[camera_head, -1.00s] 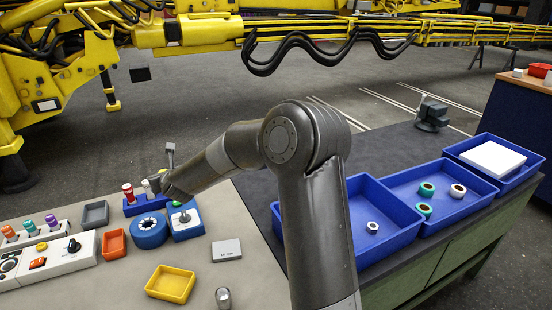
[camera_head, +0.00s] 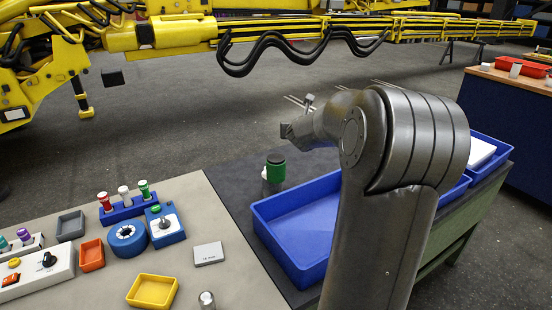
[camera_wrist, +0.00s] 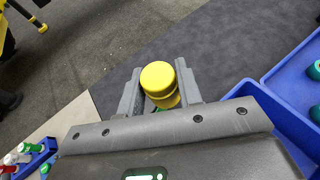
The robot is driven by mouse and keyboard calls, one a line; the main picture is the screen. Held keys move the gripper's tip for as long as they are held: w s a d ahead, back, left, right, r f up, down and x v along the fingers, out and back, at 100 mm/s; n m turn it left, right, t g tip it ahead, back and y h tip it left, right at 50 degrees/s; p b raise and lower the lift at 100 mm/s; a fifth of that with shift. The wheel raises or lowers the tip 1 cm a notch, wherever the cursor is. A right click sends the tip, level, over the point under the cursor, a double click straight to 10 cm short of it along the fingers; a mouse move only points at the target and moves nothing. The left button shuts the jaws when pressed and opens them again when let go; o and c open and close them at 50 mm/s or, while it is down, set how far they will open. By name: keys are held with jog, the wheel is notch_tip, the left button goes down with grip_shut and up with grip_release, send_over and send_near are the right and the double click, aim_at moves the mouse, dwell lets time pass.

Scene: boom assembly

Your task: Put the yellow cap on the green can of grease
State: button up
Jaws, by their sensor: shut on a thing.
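My gripper (camera_wrist: 160,92) is shut on a yellow cap (camera_wrist: 158,75) in the wrist view. The cap is round and two-tiered, and it sits between the fingertips. A small trace of green shows just below the cap; I cannot tell what it belongs to. In the head view my gripper (camera_head: 290,130) is above the dark table, and the cap in it cannot be made out. A green can (camera_head: 275,170) with a dark top stands upright on the dark table, below and slightly left of my gripper. A gap shows between them.
A blue tray (camera_head: 262,222) is close to the can's right. A grey block (camera_head: 208,254), a yellow tray (camera_head: 152,306) and a blue rack (camera_head: 125,212) with red, white and green-topped vials are on the light table at left. Dark table beside the can is clear.

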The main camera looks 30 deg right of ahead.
jog(key=s+d, duration=0.2)
jog(key=d, duration=0.1)
send_over(276, 157)
jog(key=shift+m+h, duration=0.4)
notch_tip(276, 157, down, 6)
jog(key=shift+s+f, duration=0.1)
jog(key=shift+f, duration=1.95)
jog(key=shift+f, duration=0.1)
jog(key=o, duration=0.9)
jog(key=shift+o, duration=0.2)
